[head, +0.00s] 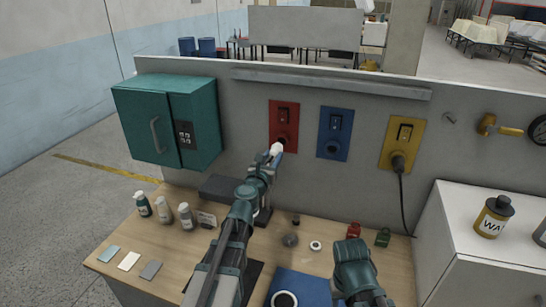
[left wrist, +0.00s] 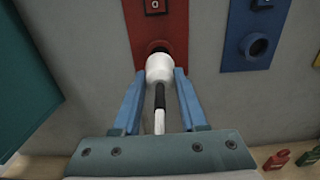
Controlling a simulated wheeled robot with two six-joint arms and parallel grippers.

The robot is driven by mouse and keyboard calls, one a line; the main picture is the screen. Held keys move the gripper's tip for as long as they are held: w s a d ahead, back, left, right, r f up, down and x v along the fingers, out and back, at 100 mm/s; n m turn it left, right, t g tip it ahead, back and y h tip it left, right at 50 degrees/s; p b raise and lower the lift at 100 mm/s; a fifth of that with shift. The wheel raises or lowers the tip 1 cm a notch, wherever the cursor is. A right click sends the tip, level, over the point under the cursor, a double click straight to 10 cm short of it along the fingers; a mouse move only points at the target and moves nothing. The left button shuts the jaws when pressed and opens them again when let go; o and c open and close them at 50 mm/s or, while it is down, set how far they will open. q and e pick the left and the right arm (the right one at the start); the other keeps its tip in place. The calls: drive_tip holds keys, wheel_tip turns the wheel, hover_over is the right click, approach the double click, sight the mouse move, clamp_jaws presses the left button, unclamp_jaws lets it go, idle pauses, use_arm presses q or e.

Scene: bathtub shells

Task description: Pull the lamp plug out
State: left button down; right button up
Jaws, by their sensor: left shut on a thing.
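A white plug (head: 276,148) is at the red socket plate (head: 284,115) on the grey wall panel. My left gripper (head: 272,158) is shut on this plug, with its blue fingers on both sides. In the left wrist view, the white plug (left wrist: 160,68) sits just below the dark socket opening (left wrist: 159,47), with its cord running back between the fingers. I cannot tell how far it sits in the socket. A dark plug (head: 398,163) with a black cable is in the yellow socket plate (head: 402,140). My right gripper (head: 352,262) is low over the bench; its fingertips are hidden.
A blue socket plate (head: 335,134) with an empty-looking socket is between the red and yellow ones. A teal cabinet (head: 165,120) hangs at left. Bottles (head: 164,208) and small red and green items stand on the wooden bench (head: 130,225). A white cabinet (head: 470,240) bounds the right.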

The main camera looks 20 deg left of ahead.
use_arm(q)
drive_tip(key=shift+s, duration=0.1)
drive_tip(key=shift+s+a, duration=0.1)
drive_tip(key=shift+s, duration=2.3)
